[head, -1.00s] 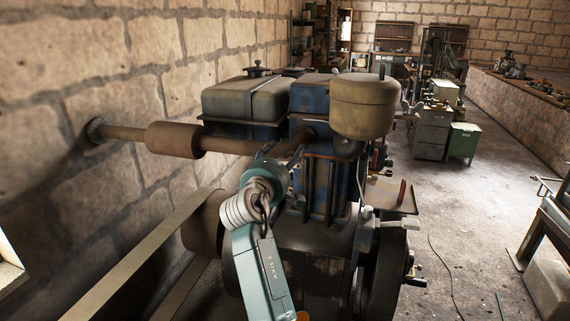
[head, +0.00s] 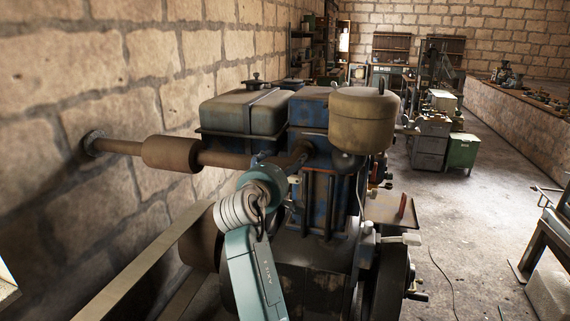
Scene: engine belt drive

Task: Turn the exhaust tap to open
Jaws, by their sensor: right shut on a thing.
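The exhaust pipe (head: 232,159) runs from the left wall, through a thick brown muffler (head: 171,153), to the blue engine (head: 313,113). My right arm comes up from the bottom middle of the head view. Its right gripper (head: 288,161) is at the engine end of the pipe, just below and in front of it. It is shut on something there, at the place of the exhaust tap. The tap is mostly hidden by the gripper and wrist, so its handle angle cannot be read. My left gripper is not in view.
A grey-brown tank (head: 245,112) and a round tan canister (head: 362,120) top the engine. A flat belt (head: 140,270) runs along the wall at lower left. A green cabinet (head: 462,151) and a workbench (head: 530,105) stand at right, with open floor (head: 465,225) between.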

